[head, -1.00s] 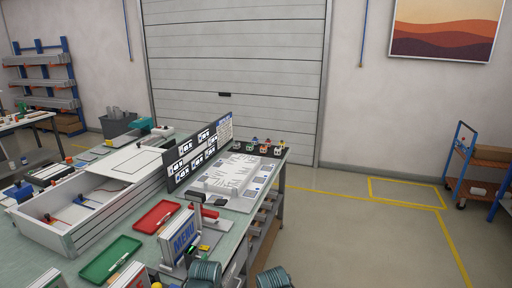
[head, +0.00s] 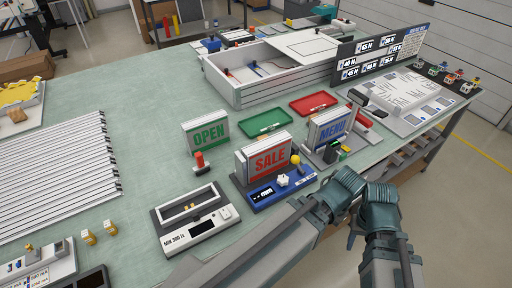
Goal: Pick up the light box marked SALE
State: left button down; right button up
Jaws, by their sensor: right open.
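My right gripper (head: 353,232) shows only in small part, among my teal arm joints at the lower right. It is open and apart from the SALE box, to its lower right. My left gripper is not in view.
A green OPEN box (head: 208,134) stands to the left and a blue MENU box (head: 331,128) to the right. Behind are a green tray (head: 266,122) and a red tray (head: 313,103). A grey scale-like device (head: 193,219) lies at front left. Bare green bench (head: 155,130) is left of OPEN.

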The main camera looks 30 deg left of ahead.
aim_at(265, 157)
jog(key=u, duration=1)
